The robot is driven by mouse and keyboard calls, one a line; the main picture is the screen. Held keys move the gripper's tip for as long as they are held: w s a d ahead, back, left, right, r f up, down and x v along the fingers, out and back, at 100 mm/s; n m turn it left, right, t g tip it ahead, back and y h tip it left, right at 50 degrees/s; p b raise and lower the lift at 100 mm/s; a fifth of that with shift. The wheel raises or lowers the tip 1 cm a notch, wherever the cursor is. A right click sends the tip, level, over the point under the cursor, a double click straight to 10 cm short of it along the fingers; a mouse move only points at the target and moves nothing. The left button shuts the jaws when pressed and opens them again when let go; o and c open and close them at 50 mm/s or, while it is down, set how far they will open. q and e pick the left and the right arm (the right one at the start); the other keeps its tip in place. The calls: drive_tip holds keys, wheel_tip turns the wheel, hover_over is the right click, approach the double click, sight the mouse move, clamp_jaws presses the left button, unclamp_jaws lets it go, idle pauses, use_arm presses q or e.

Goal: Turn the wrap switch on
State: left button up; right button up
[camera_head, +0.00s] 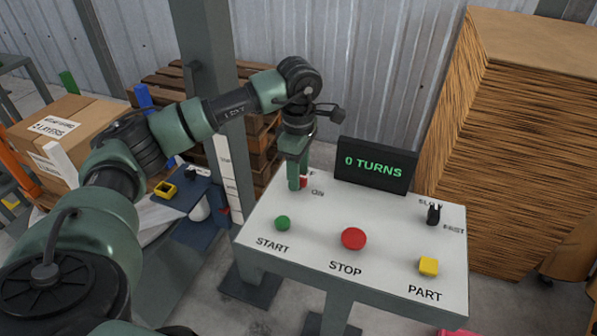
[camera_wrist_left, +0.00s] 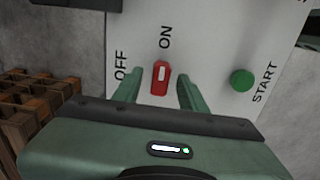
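The wrap switch (camera_wrist_left: 160,78) is a small red switch with a white bar, on the pale panel between the OFF and ON labels in the left wrist view. I cannot tell its setting for sure. In the head view the switch (camera_head: 304,182) is mostly hidden behind my left gripper (camera_head: 297,186), at the panel's far left corner. My left gripper (camera_wrist_left: 157,90) is open, with one finger on each side of the switch in the left wrist view. I cannot tell whether the fingers touch it. My right gripper is not in view.
The panel (camera_head: 315,220) also bears a green START button (camera_head: 282,223), a red STOP button (camera_head: 353,239), a yellow PART button (camera_head: 429,266) and a black SLOW/FAST selector (camera_head: 434,214). A display (camera_head: 373,168) behind reads "0 TURNS". A large brown stack (camera_head: 510,140) stands right.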

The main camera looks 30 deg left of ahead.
use_arm(q)
wheel_tip(320, 180, up, 8)
drive_tip(key=shift+f+b, duration=0.1)
drive_tip(key=shift+b, duration=0.55)
